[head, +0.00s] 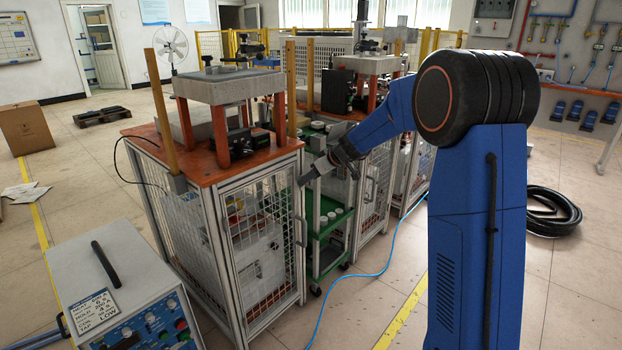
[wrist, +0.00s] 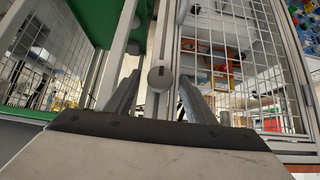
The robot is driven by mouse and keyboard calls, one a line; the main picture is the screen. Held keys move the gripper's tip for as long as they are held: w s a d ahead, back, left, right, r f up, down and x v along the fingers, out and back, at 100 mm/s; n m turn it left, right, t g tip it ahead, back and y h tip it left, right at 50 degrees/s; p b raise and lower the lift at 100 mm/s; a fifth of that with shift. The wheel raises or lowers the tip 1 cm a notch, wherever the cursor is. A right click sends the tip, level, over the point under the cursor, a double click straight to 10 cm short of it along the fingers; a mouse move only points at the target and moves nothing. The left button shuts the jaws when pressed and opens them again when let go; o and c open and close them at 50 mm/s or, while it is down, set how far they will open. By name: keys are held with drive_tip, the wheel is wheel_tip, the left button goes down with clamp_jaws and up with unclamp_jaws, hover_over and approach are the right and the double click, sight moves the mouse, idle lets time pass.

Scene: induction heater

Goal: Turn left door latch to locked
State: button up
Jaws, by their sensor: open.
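The door latch (wrist: 160,78) shows in the wrist view as a round grey knob with a short dark mark, roughly upright in the picture. It sits on a metal post beside the mesh door (wrist: 225,50). My gripper (wrist: 160,84) is open, with one finger to each side of the latch; I cannot tell whether either finger touches it. In the head view my gripper (head: 318,172) is at the right edge of the cage's mesh door (head: 262,245). The latch cannot be made out there.
A green shelf cart (head: 328,222) stands close behind my gripper, beside the cage. A grey control box (head: 118,285) is at the front left. A blue hose (head: 365,275) lies on the floor to the right, with clear floor around it.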

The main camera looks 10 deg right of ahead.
drive_tip(key=shift+c, duration=0.6)
drive_tip(key=c, duration=0.9)
drive_tip(key=shift+d, duration=0.1)
drive_tip(key=shift+w+d+f+m+g+y, duration=0.25)
drive_tip(key=shift+m+g+y, duration=0.5)
drive_tip(key=shift+m+y, duration=1.05)
drive_tip(key=shift+w+d+f+m+g+y, duration=0.15)
drive_tip(key=shift+f+m+g+y, duration=0.55)
drive_tip(key=shift+y, duration=1.7)
drive_tip(key=shift+w+d+m+g+y, duration=0.25)
drive_tip(key=shift+m+g+y, duration=0.5)
drive_tip(key=shift+m+y, duration=1.3)
drive_tip(key=shift+s, duration=0.1)
drive_tip(key=o, duration=1)
